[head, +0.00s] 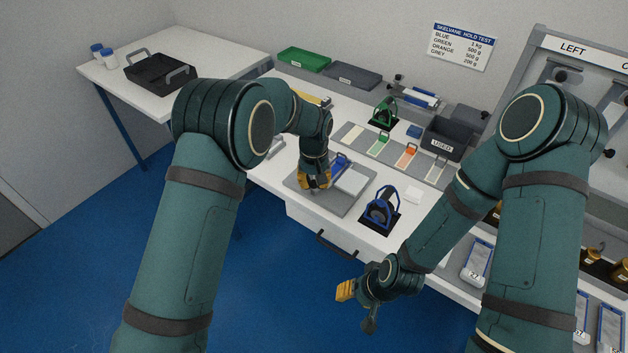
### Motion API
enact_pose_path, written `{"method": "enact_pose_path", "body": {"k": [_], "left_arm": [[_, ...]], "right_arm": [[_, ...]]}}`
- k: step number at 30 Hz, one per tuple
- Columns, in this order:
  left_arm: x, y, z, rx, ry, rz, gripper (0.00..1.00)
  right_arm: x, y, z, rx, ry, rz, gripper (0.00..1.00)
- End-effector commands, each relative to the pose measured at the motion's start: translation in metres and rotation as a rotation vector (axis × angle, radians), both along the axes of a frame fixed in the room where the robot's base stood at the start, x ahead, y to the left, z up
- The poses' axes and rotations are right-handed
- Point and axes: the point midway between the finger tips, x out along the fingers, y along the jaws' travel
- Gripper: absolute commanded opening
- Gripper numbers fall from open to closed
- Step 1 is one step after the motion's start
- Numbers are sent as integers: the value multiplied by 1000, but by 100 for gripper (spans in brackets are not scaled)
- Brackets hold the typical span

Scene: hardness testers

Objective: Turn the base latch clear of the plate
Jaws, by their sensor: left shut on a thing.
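A grey base plate (353,207) lies on the white bench, with a pale flat plate (351,180) and a blue part (340,162) on it. My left gripper (313,182) points down at the left part of the base plate. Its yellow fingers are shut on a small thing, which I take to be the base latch. The fingers hide the latch, so I cannot see how it is turned. My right gripper (352,296) hangs low in front of the bench, apart from the plate. I cannot tell how far its fingers are apart.
A blue-handled weight (380,212) stands right of the base plate and a green one (383,112) behind. Coloured sample cards (406,153) and a dark USED bin (446,138) stand at the back. A drawer handle (336,245) juts from the bench front.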

Motion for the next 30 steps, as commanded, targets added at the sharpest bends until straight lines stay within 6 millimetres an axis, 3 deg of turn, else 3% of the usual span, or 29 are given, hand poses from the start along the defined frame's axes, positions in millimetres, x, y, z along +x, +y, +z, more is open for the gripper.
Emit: {"method": "enact_pose_path", "body": {"k": [18, 19, 21, 22, 30], "left_arm": [[0, 0, 0, -1, -1, 43, 0], [0, 0, 0, -1, -1, 43, 25], [0, 0, 0, -1, -1, 43, 50], [0, 0, 0, -1, -1, 43, 54], [0, 0, 0, 0, 0, 43, 54]], "right_arm": [[0, 0, 0, 0, -1, 0, 44], [0, 0, 0, 0, -1, 0, 44], [0, 0, 0, 0, -1, 0, 44], [0, 0, 0, 0, -1, 0, 44], [0, 0, 0, 0, 0, 0, 44]]}}
